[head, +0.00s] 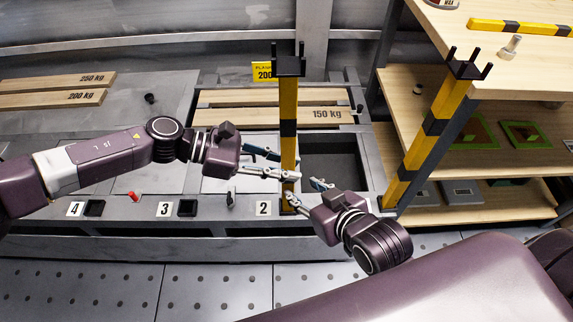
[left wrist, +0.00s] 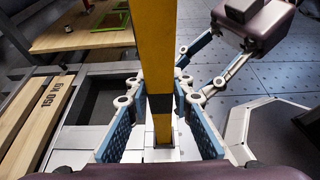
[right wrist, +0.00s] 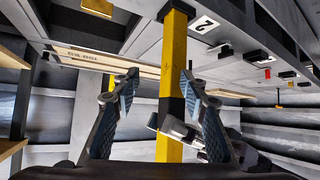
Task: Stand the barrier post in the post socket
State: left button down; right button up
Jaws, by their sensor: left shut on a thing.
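The barrier post (head: 288,103), yellow with black bands and a black forked top, is upright at the deck's front edge. My left gripper (head: 284,165) is shut on it low down; in the left wrist view the post (left wrist: 154,50) runs between the pads. The post's foot is at the black post socket (right wrist: 176,10) beside the "2" label; whether it is seated inside I cannot tell. My right gripper (head: 305,191) is open near the lower post. In the right wrist view its fingers (right wrist: 158,85) are apart, with the post (right wrist: 172,60) between them in view.
A second striped post (head: 432,127) stands at the deck's right corner, close to the wooden shelves (head: 480,160). Black sockets sit beside labels "3" (head: 187,208) and "4" (head: 95,208). A plank marked 150 kg (head: 270,117) lies behind the post. An open recess (head: 335,160) is right of it.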

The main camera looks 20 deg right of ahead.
jog(key=shift+w+a+r, duration=0.2)
jog(key=shift+w+r, duration=0.05)
dwell(0.7)
pick_arm(q)
jog(key=shift+s, duration=0.15)
pick_arm(e)
jog(key=shift+r+t, duration=0.1)
jog(key=shift+t, duration=0.2)
dwell(0.5)
pick_arm(q)
jog(key=c, duration=2)
grip_release()
jog(key=o, duration=0.4)
jog(key=shift+f, duration=0.1)
pick_arm(e)
jog(key=shift+w+r, duration=0.35)
jog(key=shift+r, duration=0.1)
pick_arm(q)
jog(key=shift+f, duration=0.1)
pick_arm(e)
jog(key=shift+r, duration=0.1)
pick_arm(q)
jog(key=v, duration=1.2)
pick_arm(e)
jog(key=shift+s+f, duration=0.1)
jog(key=shift+f, duration=0.15)
jog(key=shift+s, duration=0.1)
